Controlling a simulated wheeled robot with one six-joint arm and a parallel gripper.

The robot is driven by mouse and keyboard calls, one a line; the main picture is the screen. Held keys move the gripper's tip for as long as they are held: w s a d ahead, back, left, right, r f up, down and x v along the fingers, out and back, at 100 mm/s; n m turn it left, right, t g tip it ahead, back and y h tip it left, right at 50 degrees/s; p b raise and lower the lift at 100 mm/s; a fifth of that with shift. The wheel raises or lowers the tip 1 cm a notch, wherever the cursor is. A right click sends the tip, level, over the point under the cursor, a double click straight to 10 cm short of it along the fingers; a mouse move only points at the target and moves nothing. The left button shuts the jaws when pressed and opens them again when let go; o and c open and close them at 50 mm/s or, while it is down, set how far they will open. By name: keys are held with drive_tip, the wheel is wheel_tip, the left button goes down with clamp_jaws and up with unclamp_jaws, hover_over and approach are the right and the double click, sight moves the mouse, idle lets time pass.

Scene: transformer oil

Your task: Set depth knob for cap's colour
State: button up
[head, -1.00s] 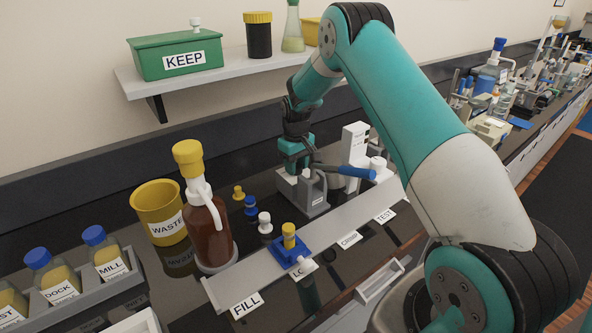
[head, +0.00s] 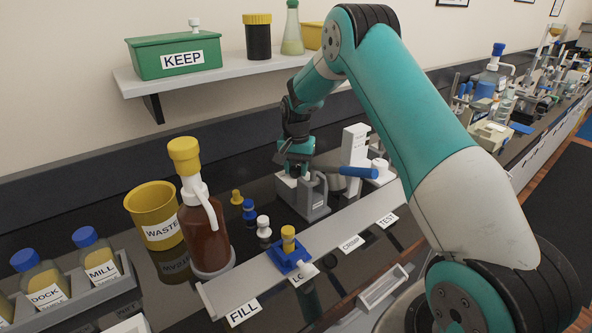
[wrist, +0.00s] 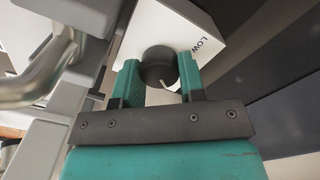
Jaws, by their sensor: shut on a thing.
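My gripper (wrist: 158,72) is shut on a round black knob (wrist: 156,60), one green finger on each side, in the wrist view. The knob sits on a white box (wrist: 185,22) marked LOW; other markings are hidden. In the head view my gripper (head: 297,170) reaches down behind the grey crimper (head: 315,205) with the blue lever (head: 358,172), and the knob is hidden. A yellow cap (head: 288,234) stands in the blue holder (head: 288,262) by the LC label.
Yellow (head: 237,197), blue (head: 249,211) and white (head: 263,228) small pieces stand left of the crimper. A brown pump bottle (head: 205,230) and yellow WASTE bin (head: 156,212) stand further left. A metal bar (wrist: 45,75) runs close beside my gripper.

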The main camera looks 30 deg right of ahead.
sight(296, 168)
drive_tip(key=shift+r+m+b, duration=0.1)
drive_tip(key=shift+m+b, duration=0.2)
drive_tip(key=shift+m, duration=2)
drive_tip(key=o, duration=0.9)
wheel_tip(296, 168, up, 17)
drive_tip(key=b, duration=0.3)
drive_tip(key=shift+r, duration=0.2)
